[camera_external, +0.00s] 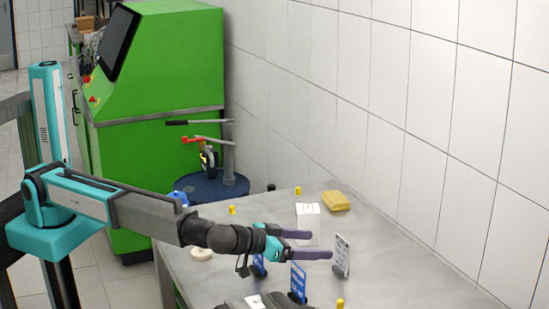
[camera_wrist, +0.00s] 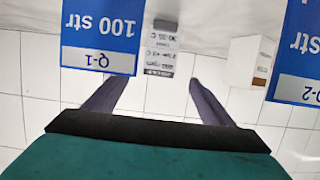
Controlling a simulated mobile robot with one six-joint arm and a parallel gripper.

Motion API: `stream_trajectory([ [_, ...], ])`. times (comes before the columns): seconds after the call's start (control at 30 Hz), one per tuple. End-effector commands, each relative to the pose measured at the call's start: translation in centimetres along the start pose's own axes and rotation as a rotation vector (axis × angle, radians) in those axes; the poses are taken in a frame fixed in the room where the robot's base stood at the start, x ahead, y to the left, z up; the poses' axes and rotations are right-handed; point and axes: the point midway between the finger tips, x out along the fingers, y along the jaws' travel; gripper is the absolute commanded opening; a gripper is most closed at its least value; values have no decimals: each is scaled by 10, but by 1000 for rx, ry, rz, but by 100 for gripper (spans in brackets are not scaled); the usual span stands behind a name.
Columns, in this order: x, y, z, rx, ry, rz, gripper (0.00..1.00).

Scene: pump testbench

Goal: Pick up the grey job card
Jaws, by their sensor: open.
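The grey job card (camera_external: 342,256) stands upright in a dark holder on the bench, just beyond my fingertips in the external view. In the wrist view the grey card (camera_wrist: 160,52) appears upside down, between and ahead of my two fingers. My gripper (camera_external: 320,245) is open and empty, stretched out over the bench toward the card. Its fingers also show in the wrist view (camera_wrist: 152,90), spread to either side of the card's line. Whether a finger touches the card is hard to tell.
Blue cards stand close by: one marked Q-1 (camera_wrist: 100,35) and another (camera_wrist: 300,60) in the wrist view; one blue card (camera_external: 298,282) is below my gripper outside.

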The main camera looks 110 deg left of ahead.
Motion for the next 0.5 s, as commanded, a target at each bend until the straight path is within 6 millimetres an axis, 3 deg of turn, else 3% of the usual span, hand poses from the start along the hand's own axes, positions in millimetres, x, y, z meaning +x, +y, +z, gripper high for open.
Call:
stream_trajectory([
  [0.3,43,0,-2,-1,0,-2,77],
  [0.5,51,0,0,-1,0,0,77],
])
